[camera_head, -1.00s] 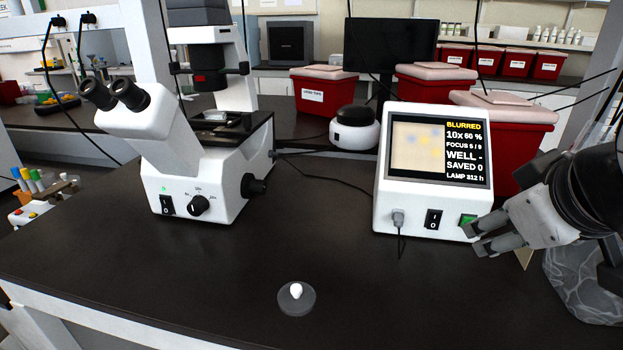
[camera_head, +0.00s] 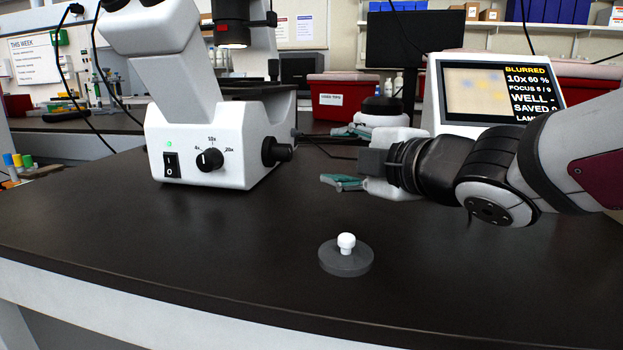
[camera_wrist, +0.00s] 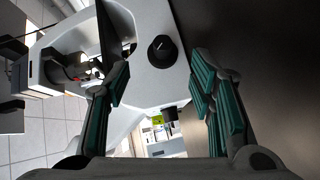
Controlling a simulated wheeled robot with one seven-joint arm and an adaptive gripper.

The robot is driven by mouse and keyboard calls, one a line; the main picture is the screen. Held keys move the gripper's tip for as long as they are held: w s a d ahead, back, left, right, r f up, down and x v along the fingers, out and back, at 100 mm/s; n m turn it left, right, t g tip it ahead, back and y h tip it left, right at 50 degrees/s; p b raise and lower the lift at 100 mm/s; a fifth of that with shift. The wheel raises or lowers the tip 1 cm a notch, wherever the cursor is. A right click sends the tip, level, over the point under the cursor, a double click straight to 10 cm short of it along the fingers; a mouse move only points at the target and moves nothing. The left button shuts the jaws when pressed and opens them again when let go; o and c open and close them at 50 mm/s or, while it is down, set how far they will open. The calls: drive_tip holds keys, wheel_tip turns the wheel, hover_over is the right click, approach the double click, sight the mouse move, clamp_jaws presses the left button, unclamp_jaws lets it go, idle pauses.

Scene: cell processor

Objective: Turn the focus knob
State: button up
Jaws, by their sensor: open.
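The white microscope (camera_head: 215,140) stands at the left of the bench. Its black focus knob (camera_head: 277,152) sticks out of its right side. My gripper (camera_head: 345,157) is to the right of that knob, pointing left at it, open and empty, with a gap between. A second dark knob (camera_wrist: 170,115) shows lower there. The front pointer knob (camera_head: 209,160) points near 10x. The monitor box (camera_head: 500,88) reads BLURRED.
A grey disc with a white knob (camera_head: 346,246) stands on the bench below my gripper. A white device with a black top (camera_head: 384,115) and a red bin (camera_head: 342,95) stand behind. My forearm partly covers the monitor box. The front bench surface (camera_head: 190,235) is mostly clear.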

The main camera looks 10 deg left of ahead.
sight(289, 154)
drive_tip(key=shift+a+f+n+y, duration=0.15)
drive_tip(key=shift+a+f+n, duration=0.05)
drive_tip(key=shift+a, duration=0.2)
drive_tip(key=shift+a+f+n+y, duration=0.15)
drive_tip(key=shift+a+n, duration=0.05)
drive_tip(key=shift+a, duration=0.15)
drive_tip(key=shift+w+a+b, duration=0.2)
drive_tip(key=shift+a+b, duration=0.05)
drive_tip(key=shift+b, duration=0.05)
drive_tip(key=b+x, duration=0.3)
drive_tip(key=x, duration=1)
drive_tip(key=shift+f, duration=0.1)
drive_tip(key=shift+s, duration=0.1)
drive_tip(key=c, duration=1.2)
